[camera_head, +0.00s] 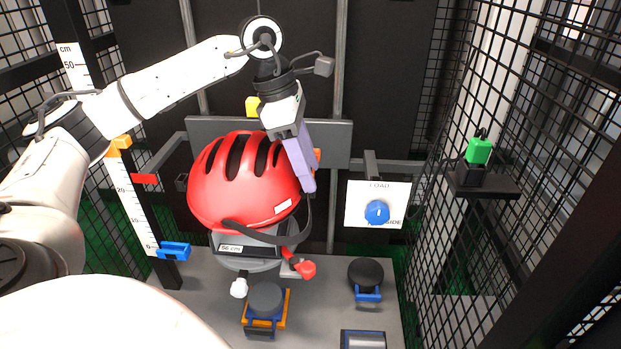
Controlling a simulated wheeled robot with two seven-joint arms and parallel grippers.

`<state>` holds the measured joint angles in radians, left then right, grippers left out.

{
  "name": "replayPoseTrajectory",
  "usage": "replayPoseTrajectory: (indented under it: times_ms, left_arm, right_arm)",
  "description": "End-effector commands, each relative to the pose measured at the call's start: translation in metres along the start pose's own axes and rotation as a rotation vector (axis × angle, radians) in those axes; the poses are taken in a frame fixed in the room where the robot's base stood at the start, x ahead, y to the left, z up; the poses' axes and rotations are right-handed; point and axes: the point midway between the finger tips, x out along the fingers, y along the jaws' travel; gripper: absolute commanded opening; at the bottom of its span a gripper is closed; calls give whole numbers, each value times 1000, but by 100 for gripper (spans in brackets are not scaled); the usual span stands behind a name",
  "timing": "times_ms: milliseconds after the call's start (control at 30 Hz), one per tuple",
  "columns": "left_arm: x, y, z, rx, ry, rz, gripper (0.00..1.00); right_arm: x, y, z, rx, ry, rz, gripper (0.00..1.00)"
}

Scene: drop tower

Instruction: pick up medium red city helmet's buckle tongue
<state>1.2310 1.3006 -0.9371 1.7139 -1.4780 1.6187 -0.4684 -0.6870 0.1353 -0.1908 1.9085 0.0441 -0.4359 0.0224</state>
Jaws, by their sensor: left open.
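The red city helmet (236,180) with dark vents sits on a grey headform marked 56 cm (236,248), in the middle of the head view. Dark straps hang from it. A red buckle piece (305,269) hangs at the lower right of the headform, and a white piece (239,287) hangs at its lower left. I cannot tell for sure which is the tongue. My left gripper (309,188), with lilac fingers, points down beside the helmet's right side, above the red piece. It is open, and I see nothing in its jaws. My right gripper is out of view.
A ruler post with an orange marker (120,142) and a blue clamp (173,250) stands left. A round grey anvil (265,300) and a black one (366,272) sit on the base plate. A white panel with a blue knob (377,212) is at right. Mesh walls flank both sides.

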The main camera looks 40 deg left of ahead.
Motion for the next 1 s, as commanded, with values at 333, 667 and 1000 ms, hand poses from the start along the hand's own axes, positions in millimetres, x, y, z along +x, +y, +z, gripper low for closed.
replayPoseTrajectory:
  times_ms: [333, 667, 1000]
  left_arm:
    - [0, 0, 0, 0, 0, 0, 8]
    - [-6, 0, 2, 0, -3, 1, 8]
    - [-66, 1, 22, 1, -5, 2, 8]
  right_arm:
    - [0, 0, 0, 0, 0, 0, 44]
    - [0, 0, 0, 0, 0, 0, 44]
    - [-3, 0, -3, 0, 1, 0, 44]
